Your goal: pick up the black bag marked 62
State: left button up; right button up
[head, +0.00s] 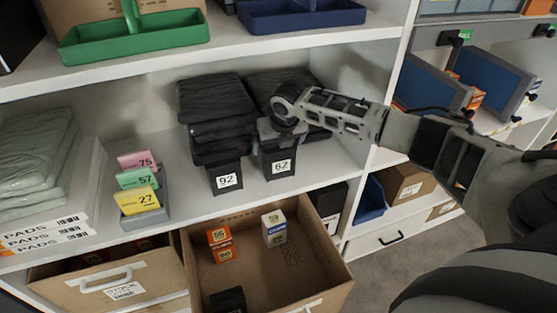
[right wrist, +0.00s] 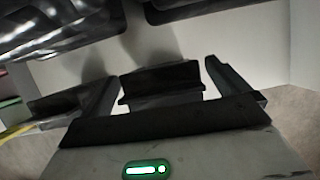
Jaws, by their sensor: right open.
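The black bag marked 62 (head: 278,160) stands on the middle shelf near its front edge, its white label facing out. My right gripper (head: 276,133) is just above it, pointing down over its top. In the right wrist view, the open fingers lie on either side of a dark block, apparently the top of this bag (right wrist: 160,84); I cannot tell whether they touch it. A similar black bag marked 92 (head: 225,178) stands close on its left. My left gripper is not in view.
Stacks of black folded packs (head: 213,108) stand right behind the bags. A shelf post (head: 385,110) is to the right. A grey holder (head: 145,216) with coloured cards is to the left. An open carton (head: 325,268) with small boxes is below. The upper shelf holds green and blue trays.

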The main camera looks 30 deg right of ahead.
jog(key=c, duration=1.3)
jog(key=shift+o, duration=0.2)
